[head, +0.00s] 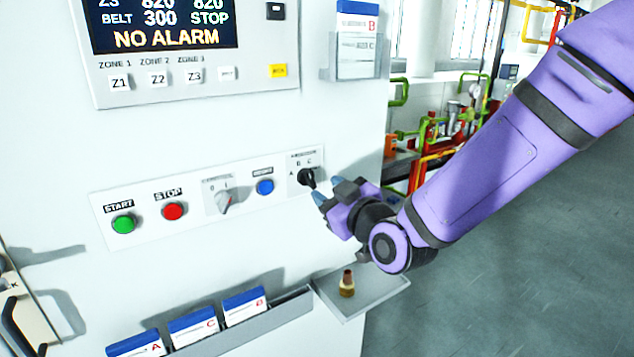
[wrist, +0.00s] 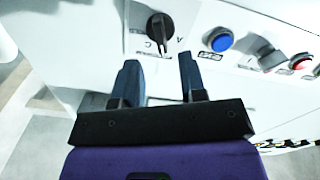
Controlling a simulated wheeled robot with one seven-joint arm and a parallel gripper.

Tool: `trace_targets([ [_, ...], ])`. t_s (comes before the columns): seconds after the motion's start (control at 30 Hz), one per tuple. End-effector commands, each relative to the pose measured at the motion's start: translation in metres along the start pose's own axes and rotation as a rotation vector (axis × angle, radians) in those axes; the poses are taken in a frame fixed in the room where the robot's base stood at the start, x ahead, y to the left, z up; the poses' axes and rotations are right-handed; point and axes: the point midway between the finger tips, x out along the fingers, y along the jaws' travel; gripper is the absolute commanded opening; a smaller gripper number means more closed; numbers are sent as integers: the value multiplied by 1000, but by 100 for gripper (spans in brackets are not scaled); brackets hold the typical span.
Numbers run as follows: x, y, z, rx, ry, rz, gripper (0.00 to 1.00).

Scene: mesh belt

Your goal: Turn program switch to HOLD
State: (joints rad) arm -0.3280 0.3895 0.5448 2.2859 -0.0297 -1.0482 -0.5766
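The program switch (head: 307,177) is a small black rotary knob at the right end of the control strip. Letters A, B and C stand around it; I cannot read a HOLD mark or tell for sure where the knob points. In the wrist view the black knob (wrist: 160,28) sits upside down near the top, with A and C visible by it. My gripper (head: 329,191) is just right of and below the knob in the head view. In the wrist view my gripper (wrist: 159,72) is open, its two blue-grey fingers apart with nothing between them, and the knob lies beyond the fingertips, apparently untouched.
Left of the knob are a blue button (head: 265,187), a grey two-position switch (head: 223,201), a red STOP button (head: 173,211) and a green START button (head: 124,223). Below, a small shelf (head: 375,292) holds a brass piece (head: 347,284). A card rack (head: 285,308) juts out lower left.

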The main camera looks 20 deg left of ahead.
Motion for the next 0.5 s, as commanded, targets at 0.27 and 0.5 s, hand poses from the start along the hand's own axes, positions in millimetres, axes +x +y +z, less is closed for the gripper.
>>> trace_targets([
  [0.27, 41, 0, 0, 2, 0, 1, 38],
  [0.5, 54, 0, 0, 1, 0, 1, 38],
])
